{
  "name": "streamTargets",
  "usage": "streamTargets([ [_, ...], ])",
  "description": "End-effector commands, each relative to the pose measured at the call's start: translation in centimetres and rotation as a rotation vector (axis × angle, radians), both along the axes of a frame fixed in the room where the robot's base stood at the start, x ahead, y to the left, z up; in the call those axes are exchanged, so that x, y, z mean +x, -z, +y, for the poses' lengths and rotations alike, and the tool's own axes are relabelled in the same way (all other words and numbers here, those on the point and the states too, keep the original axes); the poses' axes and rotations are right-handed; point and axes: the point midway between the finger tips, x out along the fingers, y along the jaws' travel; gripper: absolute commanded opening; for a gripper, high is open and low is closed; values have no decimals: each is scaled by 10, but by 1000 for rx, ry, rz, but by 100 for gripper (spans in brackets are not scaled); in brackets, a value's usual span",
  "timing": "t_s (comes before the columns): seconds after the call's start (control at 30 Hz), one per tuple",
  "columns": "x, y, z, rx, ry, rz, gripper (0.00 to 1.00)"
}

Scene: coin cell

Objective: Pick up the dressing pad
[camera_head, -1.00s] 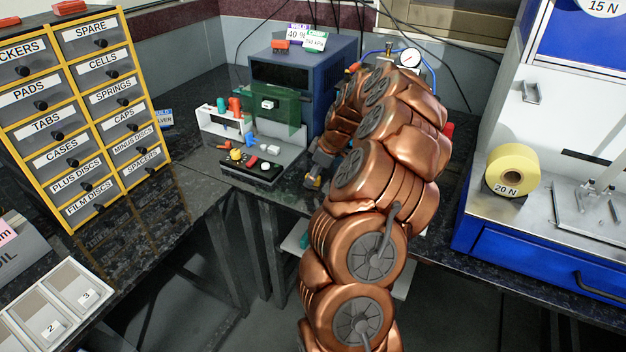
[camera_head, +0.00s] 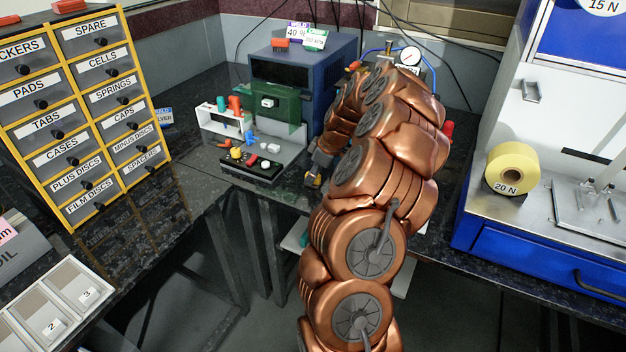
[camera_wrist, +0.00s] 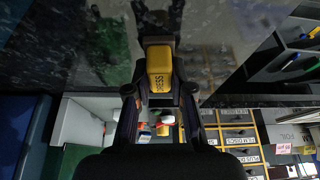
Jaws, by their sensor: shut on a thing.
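The dressing pad (camera_wrist: 158,72) is a small yellow block with dark letters on its face, of which "RESS" is readable in the wrist view. My gripper (camera_wrist: 159,84) is shut on it, with one dark finger on each side. In the head view, my gripper (camera_head: 318,168) is at the front edge of the back bench, left of my copper arm. Only a small yellow patch shows there, at the gripper's end. My arm hides part of the bench behind it.
A blue machine (camera_head: 300,85) with a green window stands behind a control box (camera_head: 250,165) with coloured knobs, left of the gripper. A pressure gauge (camera_head: 410,57) is behind my arm. A yellow drawer cabinet (camera_head: 85,110) stands at left. A yellow tape roll (camera_head: 512,168) is at right.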

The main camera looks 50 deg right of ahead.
Motion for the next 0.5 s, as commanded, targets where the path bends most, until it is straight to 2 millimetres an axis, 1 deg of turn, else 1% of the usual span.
streamTargets([
  [0.17, 0, -1, 0, 0, 0, 0, 0],
  [0.27, 0, -5, 0, -1, -1, 0, 0],
  [0.5, 1, -24, 0, -2, -1, -2, 0],
])
